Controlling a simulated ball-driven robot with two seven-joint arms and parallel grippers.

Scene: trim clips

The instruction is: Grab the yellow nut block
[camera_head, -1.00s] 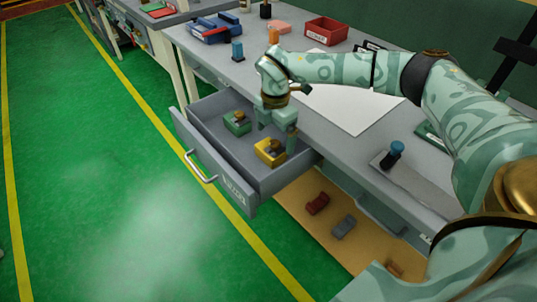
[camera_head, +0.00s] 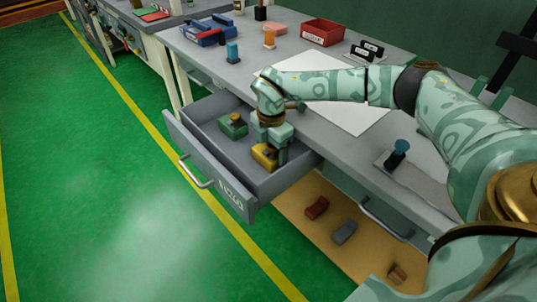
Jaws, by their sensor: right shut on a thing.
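The yellow nut block (camera_head: 263,155) sits in the open grey drawer (camera_head: 188,157), toward its right end. My right gripper (camera_head: 270,150) reaches down from above into the drawer and is shut on the block. The fingers hide part of the block's top and right side. A green block (camera_head: 233,126) with a brownish knob on top sits further back and left in the same drawer, apart from the gripper. My left gripper does not show.
The drawer front with its handle (camera_head: 196,172) faces the green floor. On the worktop are a white sheet (camera_head: 350,115), a red bin (camera_head: 324,31), a blue bin (camera_head: 209,32) and a dark-blue-topped tool (camera_head: 397,154). Small blocks (camera_head: 316,208) lie on a tan surface below.

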